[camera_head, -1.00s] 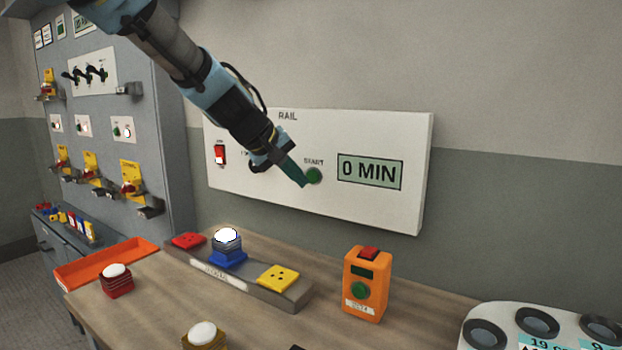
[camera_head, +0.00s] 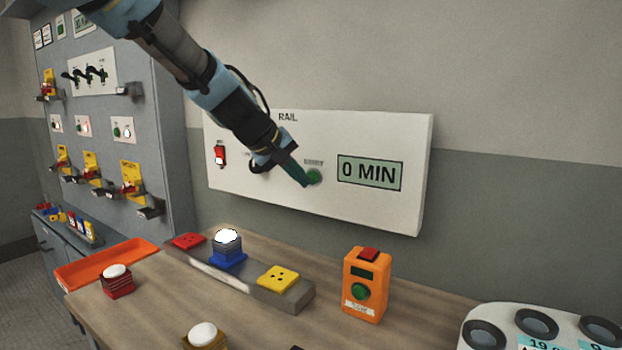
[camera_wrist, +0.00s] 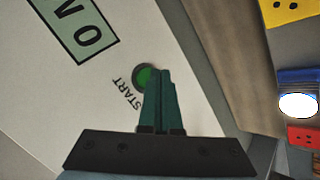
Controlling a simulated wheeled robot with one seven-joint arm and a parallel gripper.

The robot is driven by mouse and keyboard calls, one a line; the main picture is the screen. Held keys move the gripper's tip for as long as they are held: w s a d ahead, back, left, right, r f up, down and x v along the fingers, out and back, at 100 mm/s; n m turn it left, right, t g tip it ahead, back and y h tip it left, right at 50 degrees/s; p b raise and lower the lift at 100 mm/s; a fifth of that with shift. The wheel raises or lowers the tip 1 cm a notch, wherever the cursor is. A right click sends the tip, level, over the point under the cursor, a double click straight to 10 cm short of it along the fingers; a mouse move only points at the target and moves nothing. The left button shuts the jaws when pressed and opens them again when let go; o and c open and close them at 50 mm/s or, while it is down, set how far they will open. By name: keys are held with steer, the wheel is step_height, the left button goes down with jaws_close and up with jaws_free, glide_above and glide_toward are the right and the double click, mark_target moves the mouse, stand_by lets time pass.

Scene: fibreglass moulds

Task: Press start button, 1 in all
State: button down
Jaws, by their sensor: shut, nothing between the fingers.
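The green start button (camera_head: 314,176) sits on the white RAIL panel (camera_head: 270,190) on the wall, under the word START and left of a display reading 0 MIN (camera_head: 370,172). My gripper (camera_head: 306,184) is shut and empty, its green fingertips right at the button's left edge in the head view. In the wrist view the button (camera_wrist: 142,76) shows just beside and partly behind the closed fingertips (camera_wrist: 160,74). I cannot tell whether the tips touch it. The button's lower part is hidden by the fingers there.
A red switch (camera_head: 219,155) is at the panel's left. Below, the wooden table (camera_head: 250,315) holds a grey rail with red, blue and yellow sockets (camera_head: 278,278), an orange box with its own green button (camera_head: 366,285), and an orange tray (camera_head: 105,262). A grey cabinet (camera_head: 110,150) stands left.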

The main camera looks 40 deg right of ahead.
steer(key=shift+w+d, duration=0.1)
steer(key=shift+d, duration=0.3)
stand_by(0.7)
steer(key=shift+a, duration=0.15)
steer(key=shift+s+a+b, duration=0.2)
steer(key=shift+a+b, duration=0.3)
steer(key=shift+a, duration=0.15)
steer(key=shift+s+a+b, duration=0.2)
steer(key=shift+a+b, duration=0.45)
steer(key=shift+a, duration=0.15)
steer(key=shift+s+a+b, duration=0.25)
steer(key=shift+a+b, duration=0.35)
steer(key=shift+a, duration=0.25)
steer(key=shift+s+a+b, duration=0.2)
steer(key=shift+a+b, duration=0.45)
steer(key=shift+a, duration=0.15)
